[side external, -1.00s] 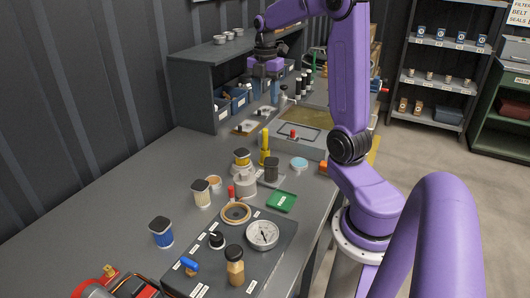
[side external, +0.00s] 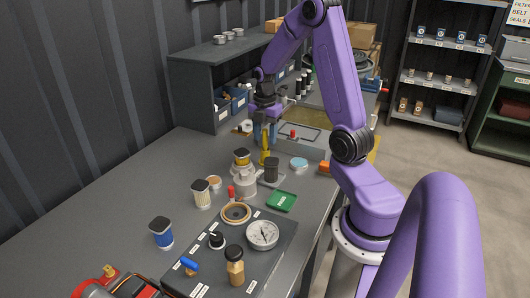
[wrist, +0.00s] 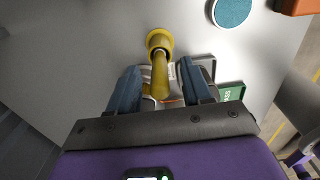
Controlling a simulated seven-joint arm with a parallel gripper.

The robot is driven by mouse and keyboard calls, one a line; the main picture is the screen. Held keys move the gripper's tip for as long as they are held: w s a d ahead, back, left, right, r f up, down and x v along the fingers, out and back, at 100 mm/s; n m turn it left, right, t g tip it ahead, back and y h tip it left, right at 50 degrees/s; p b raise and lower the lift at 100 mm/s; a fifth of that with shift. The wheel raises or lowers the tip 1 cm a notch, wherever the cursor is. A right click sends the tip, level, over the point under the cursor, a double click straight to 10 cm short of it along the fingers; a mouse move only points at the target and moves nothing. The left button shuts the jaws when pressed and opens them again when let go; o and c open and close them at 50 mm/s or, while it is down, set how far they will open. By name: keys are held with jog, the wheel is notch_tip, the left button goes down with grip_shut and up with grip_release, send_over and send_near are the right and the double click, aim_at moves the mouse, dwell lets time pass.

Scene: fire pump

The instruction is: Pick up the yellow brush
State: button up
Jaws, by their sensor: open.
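The yellow brush (side external: 264,157) stands upright on the grey bench in the side view, its upper part partly hidden by my gripper. In the wrist view the yellow brush (wrist: 160,42) shows a round end and a shaft that runs back between the fingers. My gripper (side external: 265,139) points down over the brush, with its blue fingers around the upper part. In the wrist view my gripper (wrist: 158,76) is open, one finger on each side of the shaft. Gaps show there; I cannot tell if either finger touches it.
A grey pot with a yellow-banded jar (side external: 242,160) and a dark cylinder (side external: 271,169) stand close to the brush. A shelf unit (side external: 197,88) stands behind.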

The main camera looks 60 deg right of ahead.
jog(key=shift+f, duration=0.85)
grip_shut()
notch_tip(320, 180, up, 10)
jog(key=shift+r, duration=0.1)
